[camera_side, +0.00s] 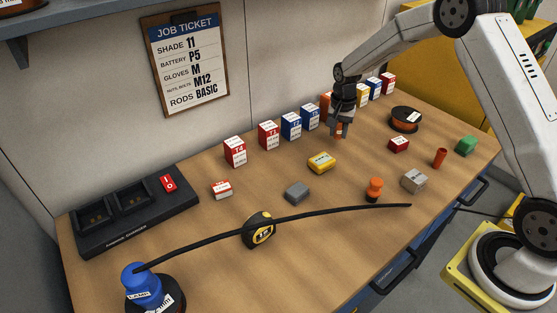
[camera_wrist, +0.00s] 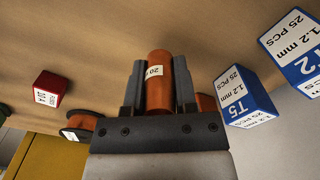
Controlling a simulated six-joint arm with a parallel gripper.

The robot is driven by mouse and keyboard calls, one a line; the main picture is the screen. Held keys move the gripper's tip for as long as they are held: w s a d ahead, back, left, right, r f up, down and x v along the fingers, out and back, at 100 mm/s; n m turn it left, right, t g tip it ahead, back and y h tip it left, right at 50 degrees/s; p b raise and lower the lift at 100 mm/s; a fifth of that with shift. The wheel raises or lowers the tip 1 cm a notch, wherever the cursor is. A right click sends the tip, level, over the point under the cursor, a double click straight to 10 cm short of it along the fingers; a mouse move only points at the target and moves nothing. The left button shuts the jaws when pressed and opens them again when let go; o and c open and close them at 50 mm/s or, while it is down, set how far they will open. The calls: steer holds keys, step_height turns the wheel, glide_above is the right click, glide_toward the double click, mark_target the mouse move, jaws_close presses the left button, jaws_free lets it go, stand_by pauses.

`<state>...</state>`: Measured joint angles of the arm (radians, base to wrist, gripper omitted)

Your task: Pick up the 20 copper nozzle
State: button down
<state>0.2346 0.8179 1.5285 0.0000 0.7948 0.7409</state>
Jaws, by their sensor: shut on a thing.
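The copper nozzle (camera_wrist: 158,88) marked 20 sits between the two fingers of my gripper (camera_wrist: 157,64) in the wrist view, and the fingers are shut on its sides. Its label faces the wrist camera. In the side view my gripper (camera_side: 341,124) points down at the back of the bench, and a small part of the nozzle (camera_side: 339,131) shows between the fingers. I cannot tell whether the nozzle touches the bench top.
An orange item (camera_side: 325,103) stands just behind my gripper, among a row of boxes including a blue box (camera_side: 310,117). A wire spool (camera_side: 406,119) and red block (camera_side: 398,145) lie to the right. A tape measure (camera_side: 259,230) and black rod occupy the front.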

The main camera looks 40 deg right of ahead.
steer(key=s+a+r, duration=0.2)
steer(key=s+r, duration=0.7)
steer(key=s, duration=0.4)
steer(key=shift+s+a+r, duration=0.35)
steer(key=shift+r, duration=0.05)
stand_by(0.3)
